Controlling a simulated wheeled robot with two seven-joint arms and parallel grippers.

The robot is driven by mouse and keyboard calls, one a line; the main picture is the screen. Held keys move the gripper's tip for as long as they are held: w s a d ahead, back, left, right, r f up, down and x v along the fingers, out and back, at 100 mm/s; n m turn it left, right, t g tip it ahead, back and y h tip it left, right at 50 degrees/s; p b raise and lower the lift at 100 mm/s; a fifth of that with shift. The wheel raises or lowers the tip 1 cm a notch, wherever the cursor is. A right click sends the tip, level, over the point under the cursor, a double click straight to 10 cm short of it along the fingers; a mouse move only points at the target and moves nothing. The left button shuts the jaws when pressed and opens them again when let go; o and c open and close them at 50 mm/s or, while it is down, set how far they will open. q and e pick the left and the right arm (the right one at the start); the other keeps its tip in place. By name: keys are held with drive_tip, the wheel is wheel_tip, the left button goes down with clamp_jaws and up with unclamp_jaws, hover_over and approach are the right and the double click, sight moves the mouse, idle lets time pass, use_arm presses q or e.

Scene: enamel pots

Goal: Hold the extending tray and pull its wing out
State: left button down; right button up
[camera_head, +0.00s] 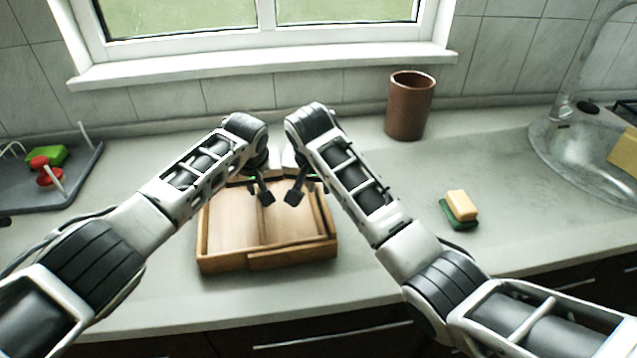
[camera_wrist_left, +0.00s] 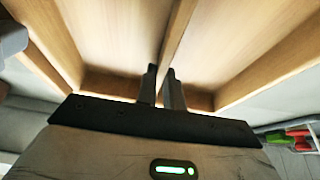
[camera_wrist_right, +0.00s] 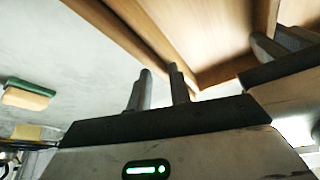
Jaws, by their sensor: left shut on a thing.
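The wooden extending tray (camera_head: 222,265) lies on the counter, with its wing (camera_head: 293,256) at its right side, slightly offset towards the front. My left gripper (camera_head: 265,197) is over the far middle of the tray. In the left wrist view its fingers (camera_wrist_left: 161,88) are shut on the thin wooden wall (camera_wrist_left: 178,38) between two compartments. My right gripper (camera_head: 295,197) is over the wing's far part. In the right wrist view its fingers (camera_wrist_right: 159,85) are apart, with a wooden side wall (camera_wrist_right: 140,38) reaching to the fingertips. Contact there cannot be told.
A brown cup (camera_head: 409,105) stands at the back right. A sponge (camera_head: 461,205) lies on the counter right of my right arm. A sink (camera_head: 580,150) is far right, a grey dish rack (camera_head: 80,175) far left.

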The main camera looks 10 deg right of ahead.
drive_tip(key=d, duration=1.2)
drive_tip(key=shift+w+d, duration=0.35)
drive_tip(key=shift+w, duration=0.05)
clamp_jaws()
drive_tip(key=o, duration=0.9)
unclamp_jaws()
drive_tip(key=shift+c, duration=0.2)
drive_tip(key=shift+a, duration=0.1)
drive_tip(key=shift+r, duration=0.1)
drive_tip(key=v, duration=1.1)
drive_tip(key=shift+s+r, duration=0.25)
drive_tip(key=shift+r, duration=0.1)
